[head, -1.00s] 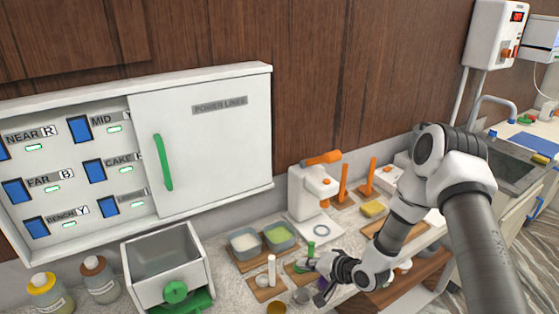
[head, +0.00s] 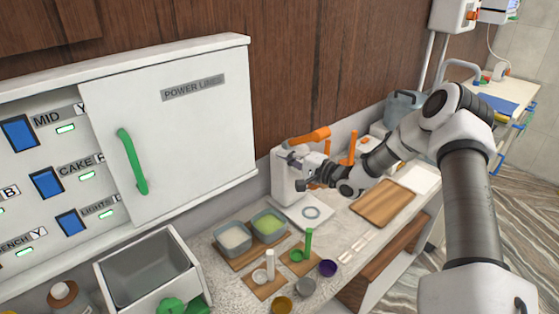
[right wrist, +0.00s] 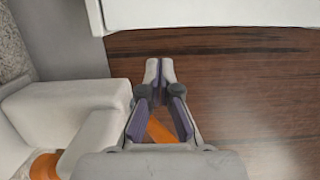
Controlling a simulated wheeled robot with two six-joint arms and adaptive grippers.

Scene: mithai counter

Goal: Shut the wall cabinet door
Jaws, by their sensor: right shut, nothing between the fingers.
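The wall cabinet (head: 125,62) is white, with a sliding door panel (head: 190,140) labelled "POWER LINES" and a green vertical handle (head: 132,162). The panel covers the right part. The left part stands open, showing blue switches (head: 47,183) with labels and green lights. My right gripper (head: 298,167) is shut and empty, in front of the white machine, right of and below the cabinet's lower right corner. In the right wrist view its fingertips (right wrist: 160,72) meet below a white edge, likely the cabinet's underside (right wrist: 200,14). My left gripper is not in view.
The white machine (head: 283,180) with an orange lever (head: 308,137) stands close beside my right gripper. A grey open bin (head: 150,272), two tubs (head: 235,238), small cups and a wooden board (head: 383,204) occupy the counter. The wall right of the cabinet is bare.

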